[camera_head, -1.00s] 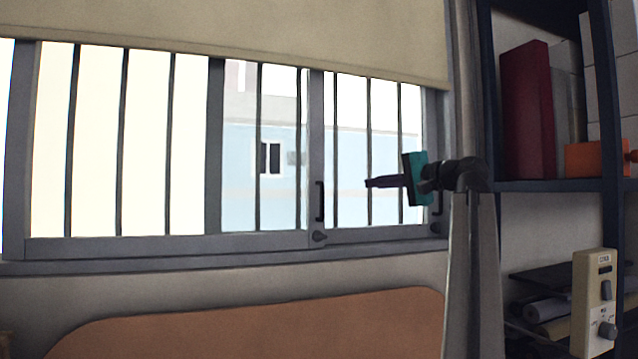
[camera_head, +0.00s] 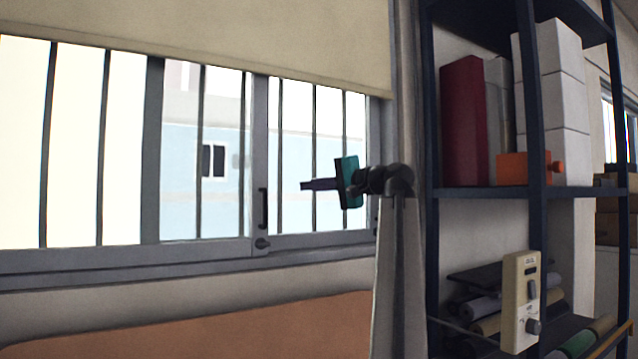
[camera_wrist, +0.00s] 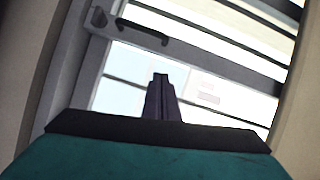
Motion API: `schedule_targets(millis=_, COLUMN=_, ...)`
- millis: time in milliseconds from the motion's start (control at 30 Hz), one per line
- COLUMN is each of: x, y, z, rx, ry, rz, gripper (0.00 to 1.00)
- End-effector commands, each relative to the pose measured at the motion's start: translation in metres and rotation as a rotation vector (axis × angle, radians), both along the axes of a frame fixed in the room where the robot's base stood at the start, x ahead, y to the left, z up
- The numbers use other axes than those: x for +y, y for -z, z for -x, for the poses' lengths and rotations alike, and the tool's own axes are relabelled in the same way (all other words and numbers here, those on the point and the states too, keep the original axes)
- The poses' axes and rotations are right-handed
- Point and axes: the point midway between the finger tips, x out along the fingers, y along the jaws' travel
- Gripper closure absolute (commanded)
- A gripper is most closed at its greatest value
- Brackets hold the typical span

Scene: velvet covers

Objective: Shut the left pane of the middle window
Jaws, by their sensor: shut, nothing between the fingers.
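The window's grey frame (camera_head: 152,150) fills the left and middle of the head view, with dark vertical bars across it. A grey upright (camera_head: 259,150) carries a dark pull handle (camera_head: 263,208) and a round latch (camera_head: 262,243) below it. My gripper (camera_head: 303,185) is shut and empty, pointing left in front of the glass, to the right of the handle and apart from it in the picture. In the wrist view my shut fingertips (camera_wrist: 160,78) show against the glass, with the handle (camera_wrist: 143,30) and latch (camera_wrist: 98,17) beyond. Which pane is open is hard to tell.
A beige blind (camera_head: 230,30) covers the window's top. A dark shelf unit (camera_head: 490,193) with boxes stands close to my arm's right. A beige control box (camera_head: 520,300) is at lower right. A brown rounded panel (camera_head: 200,335) lies below the sill.

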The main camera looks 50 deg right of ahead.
Motion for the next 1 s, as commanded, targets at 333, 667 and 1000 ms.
schedule_targets(millis=333, x=0.004, y=-0.001, z=-0.052, rx=0.0, ry=-0.004, rz=-0.001, gripper=1.0)
schedule_targets(millis=667, x=0.024, y=0.005, z=-0.067, rx=-0.001, ry=-0.002, rz=0.0, gripper=1.0)
schedule_targets(millis=1000, x=0.042, y=0.01, z=-0.072, rx=0.001, ry=-0.003, rz=0.0, gripper=1.0)
